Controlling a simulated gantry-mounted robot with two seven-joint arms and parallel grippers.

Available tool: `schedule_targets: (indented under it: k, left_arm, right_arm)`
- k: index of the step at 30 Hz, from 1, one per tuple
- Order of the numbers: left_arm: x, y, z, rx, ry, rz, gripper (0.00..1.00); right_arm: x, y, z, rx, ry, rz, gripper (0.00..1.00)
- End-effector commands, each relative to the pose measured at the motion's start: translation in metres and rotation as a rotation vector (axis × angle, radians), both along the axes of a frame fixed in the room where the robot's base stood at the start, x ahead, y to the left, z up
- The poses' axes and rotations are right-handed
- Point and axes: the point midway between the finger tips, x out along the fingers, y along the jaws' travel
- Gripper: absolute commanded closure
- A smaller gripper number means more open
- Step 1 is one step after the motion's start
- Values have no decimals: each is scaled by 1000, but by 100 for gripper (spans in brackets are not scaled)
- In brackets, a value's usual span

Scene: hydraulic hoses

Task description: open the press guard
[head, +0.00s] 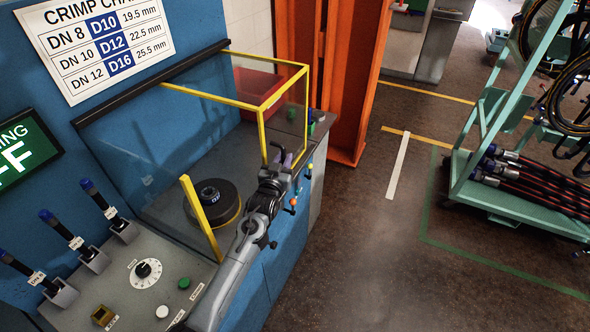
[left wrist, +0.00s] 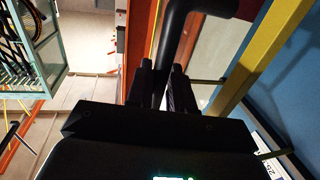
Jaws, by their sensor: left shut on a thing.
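The press guard is a clear box with yellow edges (head: 262,137), joined to the blue press along a dark bar. It stands around the press bed and the black round die (head: 215,202). I cannot tell how far it is tilted. My left gripper (head: 274,176) is at its front right corner, shut on the black guard handle (head: 284,153). In the left wrist view, the handle (left wrist: 181,28) runs up from between the fingers (left wrist: 163,85), beside a yellow guard edge (left wrist: 262,55). The fingers hide part of the handle. My right gripper is out of view.
A control panel with a dial (head: 146,272) and blue-tipped levers (head: 100,198) lies at lower left. An orange post (head: 350,85) stands behind the press. A green hose rack (head: 515,200) is at right. The floor (head: 360,250) between is clear.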

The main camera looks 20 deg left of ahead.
Motion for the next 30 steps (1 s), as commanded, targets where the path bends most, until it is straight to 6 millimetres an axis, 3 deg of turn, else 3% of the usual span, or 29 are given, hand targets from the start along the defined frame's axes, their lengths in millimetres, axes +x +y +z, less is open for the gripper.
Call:
schedule_targets:
  k: [10,11,14,24,30]
  left_arm:
    - [0,1,-1,0,1,1,100]
    - [0,1,-1,0,1,2,75]
    - [0,1,-1,0,1,2,63]
    - [-1,1,-1,0,1,2,63]
    - [-17,0,-1,0,0,2,63]
  right_arm:
    - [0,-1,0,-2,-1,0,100]
    - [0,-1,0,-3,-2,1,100]
    - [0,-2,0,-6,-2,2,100]
    - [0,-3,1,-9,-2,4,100]
    - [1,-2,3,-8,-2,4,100]
